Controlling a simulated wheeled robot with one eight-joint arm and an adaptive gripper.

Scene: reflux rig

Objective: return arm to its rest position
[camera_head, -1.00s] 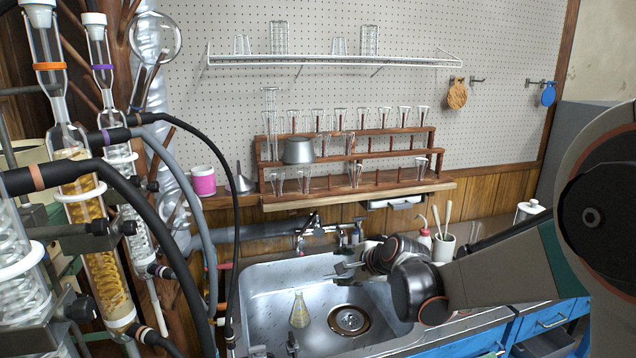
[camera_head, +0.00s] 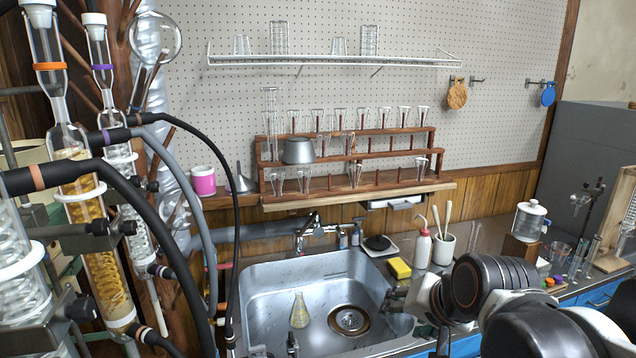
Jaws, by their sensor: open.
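My arm reaches in from the lower right of the head view, its links folded low over the counter's front edge. My gripper (camera_head: 394,298) is at the right side of the sink (camera_head: 262,290), seen small and partly end-on. It is open, and I see nothing held in it. A conical flask (camera_head: 299,311) with pale yellowish contents stands upright in the sink, left of the drain (camera_head: 349,320) and apart from my gripper.
A yellow sponge (camera_head: 399,268), a wash bottle (camera_head: 423,248) and a white cup (camera_head: 443,249) stand behind my arm. A lidded jar (camera_head: 530,221) and glassware are to the right. Condensers and hoses (camera_head: 150,215) fill the left. A wooden glassware rack (camera_head: 350,155) is on the wall.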

